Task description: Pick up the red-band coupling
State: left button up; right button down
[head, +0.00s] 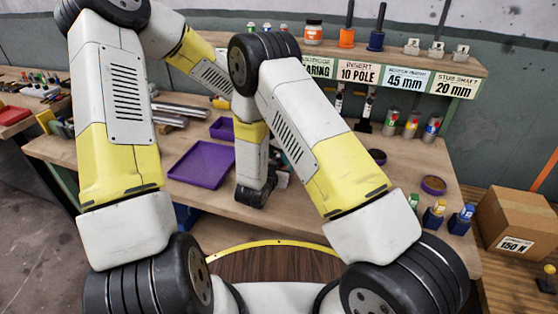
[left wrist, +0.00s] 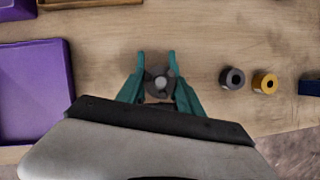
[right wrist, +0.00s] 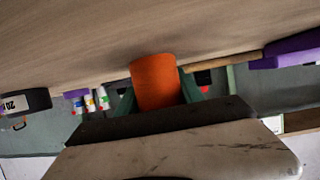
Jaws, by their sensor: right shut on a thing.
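In the left wrist view my left gripper (left wrist: 155,58) has its two teal fingers apart, one on each side of a dark grey round part (left wrist: 159,84) seen end-on above the wooden bench. I see no red band on this part from here. In the right wrist view my right gripper (right wrist: 158,92) is shut on an orange cylinder (right wrist: 153,78). In the head view my arms hide most of both grippers. Several grey cylinders (head: 411,125) with coloured bands stand at the back right of the bench; their bands are too small to tell surely.
A purple tray (head: 202,165) lies on the bench (head: 330,198) at the left. A labelled shelf (head: 470,68) runs along the back. A cardboard box (head: 515,222) stands at the right.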

pick_arm(q)
grip_shut()
jog(key=shift+r, duration=0.1)
notch_tip(320, 180, up, 10)
dwell(0.4)
pick_arm(e)
jog(key=c, duration=0.7)
grip_release()
jog(key=shift+o, duration=0.2)
jog(key=shift+s, duration=0.1)
